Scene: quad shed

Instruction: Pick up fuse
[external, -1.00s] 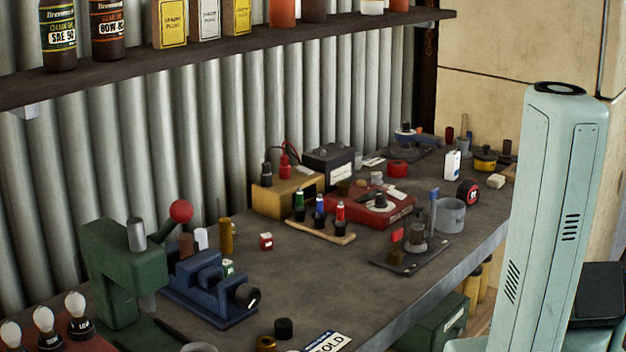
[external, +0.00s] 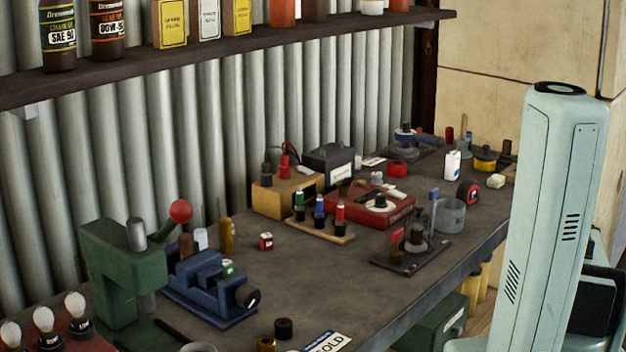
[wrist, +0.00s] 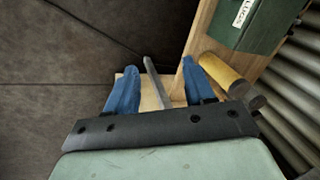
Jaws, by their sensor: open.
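No item is clearly recognizable as the fuse. Small cylinders with green (external: 299,199), blue (external: 319,204) and red (external: 340,211) bodies stand upright in dark holders on a wooden strip (external: 325,232) mid-bench; they may be fuses, but I cannot tell. My gripper (wrist: 160,66) shows in the wrist view with two blue fingers spread apart and nothing gripped. A thin grey bar (wrist: 155,85) shows between the fingers; its distance is unclear. In the external view the fingers are out of sight, and my arm stands at the right edge.
The wrist view shows a wooden board, a yellow cylinder (wrist: 226,71) and a green box (wrist: 255,20). On the bench, a blue vise (external: 210,285), a red box (external: 375,208) and a grey cup (external: 450,215) stand around a clear middle area. A shelf of bottles runs above.

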